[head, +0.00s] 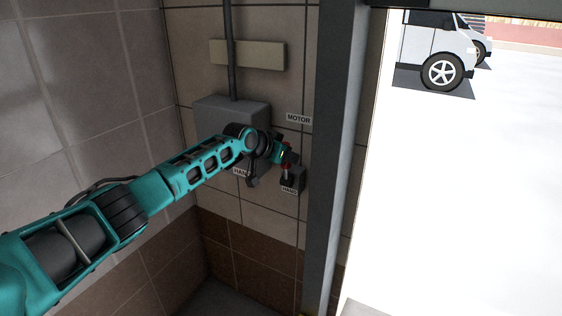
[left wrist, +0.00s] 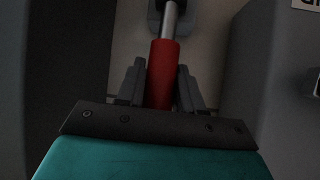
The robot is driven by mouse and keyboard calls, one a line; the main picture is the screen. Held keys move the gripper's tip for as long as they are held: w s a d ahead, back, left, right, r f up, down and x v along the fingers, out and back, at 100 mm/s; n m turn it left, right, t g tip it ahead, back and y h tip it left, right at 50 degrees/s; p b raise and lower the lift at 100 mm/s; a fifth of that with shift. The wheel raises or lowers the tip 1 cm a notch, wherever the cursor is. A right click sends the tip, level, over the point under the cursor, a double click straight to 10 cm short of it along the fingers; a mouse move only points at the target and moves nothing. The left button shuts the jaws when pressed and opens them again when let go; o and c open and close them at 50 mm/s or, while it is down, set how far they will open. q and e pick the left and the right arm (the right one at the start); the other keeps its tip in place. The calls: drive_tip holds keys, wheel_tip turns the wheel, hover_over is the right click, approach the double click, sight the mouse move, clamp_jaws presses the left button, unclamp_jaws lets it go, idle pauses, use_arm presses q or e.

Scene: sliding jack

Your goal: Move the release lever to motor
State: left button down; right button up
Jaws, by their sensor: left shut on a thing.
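The release lever has a red grip (left wrist: 161,72) on a metal rod, seen in the left wrist view between my gripper's fingers. My left gripper (left wrist: 161,86) is shut on the red grip. A MOTOR label (head: 299,119) is on the wall above the lever. The gripper hides part of the lever in the head view. My right gripper does not show.
A grey box (head: 228,108) with a conduit on top is on the tiled wall behind my arm. A grey door post (head: 335,150) stands close to the right of the lever. Beyond it is a bright opening with a white van (head: 430,45) outside.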

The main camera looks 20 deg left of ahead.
use_arm(q)
drive_tip(key=shift+w+g, duration=0.7)
drive_tip(key=shift+g, duration=0.1)
drive_tip(key=c, duration=0.8)
unclamp_jaws()
drive_tip(key=shift+w, duration=0.1)
drive_tip(key=shift+p, duration=0.3)
drive_tip(key=shift+s+a+r, duration=0.1)
drive_tip(key=shift+s+r, duration=0.3)
drive_tip(key=p+v, duration=0.1)
drive_tip(key=v, duration=1)
drive_tip(key=shift+s+r+p, duration=0.3)
drive_tip(key=shift+r+p, duration=0.05)
drive_tip(key=shift+f, duration=0.1)
